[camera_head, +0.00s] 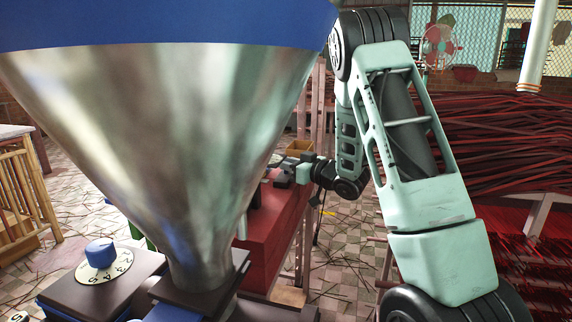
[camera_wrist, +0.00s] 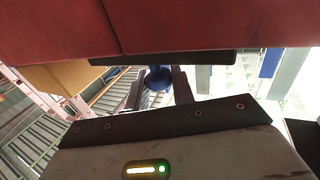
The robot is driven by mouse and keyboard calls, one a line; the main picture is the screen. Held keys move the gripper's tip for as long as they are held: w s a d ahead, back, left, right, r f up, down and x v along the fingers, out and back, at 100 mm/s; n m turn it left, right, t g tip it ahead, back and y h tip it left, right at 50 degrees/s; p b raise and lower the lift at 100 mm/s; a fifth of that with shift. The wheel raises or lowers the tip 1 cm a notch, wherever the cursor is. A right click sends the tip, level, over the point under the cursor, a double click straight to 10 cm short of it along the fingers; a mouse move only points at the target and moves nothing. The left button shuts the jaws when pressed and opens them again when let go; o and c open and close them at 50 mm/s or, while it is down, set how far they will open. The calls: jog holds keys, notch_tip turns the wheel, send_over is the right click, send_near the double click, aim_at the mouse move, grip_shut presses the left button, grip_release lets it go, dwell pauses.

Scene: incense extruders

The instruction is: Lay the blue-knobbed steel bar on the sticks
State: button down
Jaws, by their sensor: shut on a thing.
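My gripper (camera_head: 283,172) is at the end of my arm, just above the red bench in the head view. In the wrist view its two dark fingers (camera_wrist: 158,88) are shut on a round blue knob (camera_wrist: 158,77), which sits between them. The knob appears to belong to the steel bar; the bar's length is not clearly visible in either view. Dark red sticks (camera_head: 490,130) lie in a large heap at the right of the head view, beyond my arm. Any sticks on the bench near the gripper are too small or hidden to tell.
A large steel funnel (camera_head: 170,130) with a blue rim fills the left foreground and hides part of the red bench (camera_head: 268,235). A blue dial (camera_head: 100,252) sits below it. In the wrist view a red surface (camera_wrist: 200,25) spans the top. Loose sticks litter the tiled floor.

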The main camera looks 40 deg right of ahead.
jog(key=c, duration=1.2)
grip_release()
jog(key=shift+f, duration=0.1)
